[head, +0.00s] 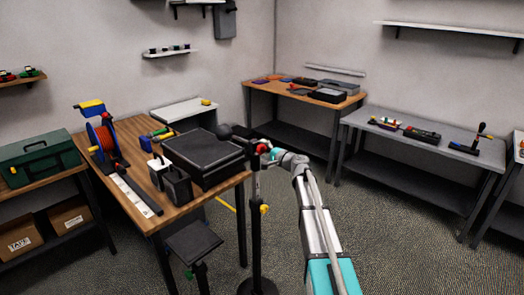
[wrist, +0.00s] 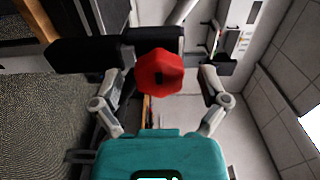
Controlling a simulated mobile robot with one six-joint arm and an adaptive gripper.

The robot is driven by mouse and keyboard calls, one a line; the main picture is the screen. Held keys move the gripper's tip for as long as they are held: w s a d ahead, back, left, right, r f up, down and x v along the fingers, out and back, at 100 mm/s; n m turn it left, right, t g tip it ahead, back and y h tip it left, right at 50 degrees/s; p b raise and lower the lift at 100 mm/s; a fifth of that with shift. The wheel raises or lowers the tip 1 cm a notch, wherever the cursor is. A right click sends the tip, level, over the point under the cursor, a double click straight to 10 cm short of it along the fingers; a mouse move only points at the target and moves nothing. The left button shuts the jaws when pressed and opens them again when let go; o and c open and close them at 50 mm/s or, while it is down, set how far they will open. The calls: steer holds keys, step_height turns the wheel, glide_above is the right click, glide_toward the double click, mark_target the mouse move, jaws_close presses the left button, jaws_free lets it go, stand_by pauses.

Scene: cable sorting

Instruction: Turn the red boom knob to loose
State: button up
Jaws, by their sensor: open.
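My gripper (wrist: 161,88) is open, with a clear gap between each finger and the knob. How far the fingertips reach in depth is hard to tell. A black boom part (wrist: 85,54) runs behind the knob to the left. In the head view, the black stand (head: 256,190) is upright and my gripper (head: 270,153) is at its top, where the knob shows small and partly hidden. The knob's setting cannot be read.
A wooden table (head: 215,192) left of the stand holds a black case (head: 203,158), a cable reel (head: 103,137) and tools. A yellow knob (head: 264,208) sticks out lower on the stand. A grey bench (head: 425,150) is at the right. Floor right of my arm is clear.

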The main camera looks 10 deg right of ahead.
steer(key=v, duration=1.1)
steer(key=shift+s, duration=0.25)
steer(key=shift+d, duration=0.1)
steer(key=s+a+f+n+g+h, duration=0.2)
steer(key=s+a+f+n+g, duration=0.65)
steer(key=s+a, duration=0.45)
steer(key=s+d+f+n+g+h+p, duration=0.1)
steer(key=s+f+g+h, duration=0.2)
steer(key=s, duration=0.6)
steer(key=s+d+f+n+g+h, duration=0.1)
steer(key=s+f+h, duration=0.4)
steer(key=s, duration=0.5)
steer(key=shift+d+f+g+h+p, duration=0.2)
steer(key=shift+d+g+h+p, duration=0.15)
steer(key=shift+d+g, duration=0.6)
